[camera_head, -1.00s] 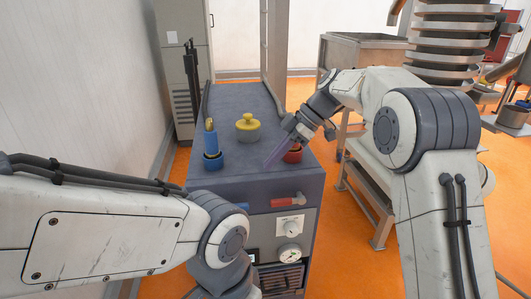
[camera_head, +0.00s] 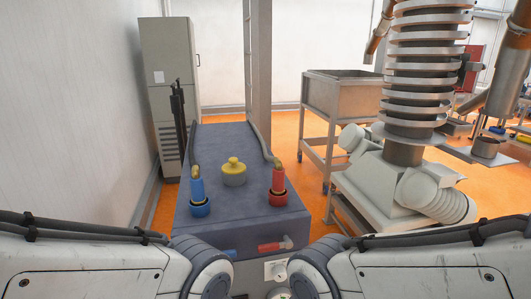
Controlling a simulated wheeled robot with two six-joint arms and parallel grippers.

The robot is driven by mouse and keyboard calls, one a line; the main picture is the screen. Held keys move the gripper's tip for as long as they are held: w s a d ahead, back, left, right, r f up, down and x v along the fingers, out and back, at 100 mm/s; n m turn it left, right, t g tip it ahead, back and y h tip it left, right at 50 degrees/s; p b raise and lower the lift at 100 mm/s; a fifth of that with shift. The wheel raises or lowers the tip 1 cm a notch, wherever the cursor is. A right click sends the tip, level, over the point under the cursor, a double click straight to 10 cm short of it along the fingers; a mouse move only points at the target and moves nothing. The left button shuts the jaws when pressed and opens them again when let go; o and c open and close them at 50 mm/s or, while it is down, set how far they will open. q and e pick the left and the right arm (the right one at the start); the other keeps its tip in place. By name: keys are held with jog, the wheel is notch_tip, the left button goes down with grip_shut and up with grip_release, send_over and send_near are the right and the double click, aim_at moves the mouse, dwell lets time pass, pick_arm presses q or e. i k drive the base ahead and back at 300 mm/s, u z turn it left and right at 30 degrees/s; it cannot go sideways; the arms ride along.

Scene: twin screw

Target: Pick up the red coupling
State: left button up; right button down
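The red coupling (camera_head: 278,182) stands upright in a red ring socket (camera_head: 278,198) at the right front of the dark machine top. A brass-coloured elbow and a dark hose lead from its top to the back. The blue coupling (camera_head: 197,187) stands upright in a blue ring socket (camera_head: 200,208) at the left front. Parts of both my arms show at the bottom corners. Both grippers are out of view, so I cannot see whether they hold anything.
A yellow knob (camera_head: 233,171) sits between the couplings on the machine top (camera_head: 237,208). A red-handled valve (camera_head: 271,246) and a gauge are on the front face. A grey cabinet (camera_head: 170,80) stands behind left, a steel cart (camera_head: 342,95) to the right.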

aim_at(278, 171)
jog(key=u, duration=0.05)
jog(key=k, duration=0.65)
jog(key=u, duration=0.3)
jog(key=i, duration=1.5)
jog(key=z, duration=0.3)
